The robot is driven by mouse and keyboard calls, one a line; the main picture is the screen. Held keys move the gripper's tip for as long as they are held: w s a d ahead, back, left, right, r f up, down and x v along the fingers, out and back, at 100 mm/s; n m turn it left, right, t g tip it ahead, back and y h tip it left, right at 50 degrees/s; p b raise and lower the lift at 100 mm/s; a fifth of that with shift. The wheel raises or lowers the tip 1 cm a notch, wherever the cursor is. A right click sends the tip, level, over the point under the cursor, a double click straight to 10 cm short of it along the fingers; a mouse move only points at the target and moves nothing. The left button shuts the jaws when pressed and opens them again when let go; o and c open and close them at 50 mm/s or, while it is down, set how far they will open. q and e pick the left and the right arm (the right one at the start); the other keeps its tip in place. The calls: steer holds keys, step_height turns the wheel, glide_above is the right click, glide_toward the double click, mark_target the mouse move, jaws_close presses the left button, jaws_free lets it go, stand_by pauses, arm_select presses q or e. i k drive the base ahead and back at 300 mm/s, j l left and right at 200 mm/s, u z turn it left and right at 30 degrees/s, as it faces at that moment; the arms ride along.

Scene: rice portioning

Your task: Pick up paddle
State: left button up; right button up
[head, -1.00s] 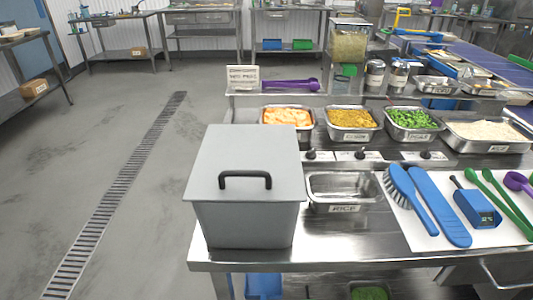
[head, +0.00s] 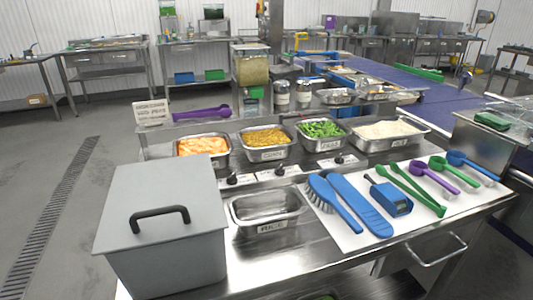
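A blue paddle (head: 362,206) lies flat on a white mat (head: 338,234) on the steel table, in the right half of the head view. Neither of my grippers shows in the view.
A grey lidded box (head: 163,230) stands at the table's left front. Green, purple and blue scoops (head: 434,178) lie right of the device. Food trays (head: 266,143) line the back, below a shelf with a purple scoop (head: 203,113). Open floor lies left.

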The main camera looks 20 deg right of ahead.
mark_target(378, 224)
steer(key=z, duration=1.4)
steer(key=l+u, duration=0.15)
steer(key=u, duration=0.45)
steer(key=l+u, duration=0.5)
steer(key=l, duration=0.45)
steer(key=l+u, duration=0.15)
steer(key=l, duration=0.75)
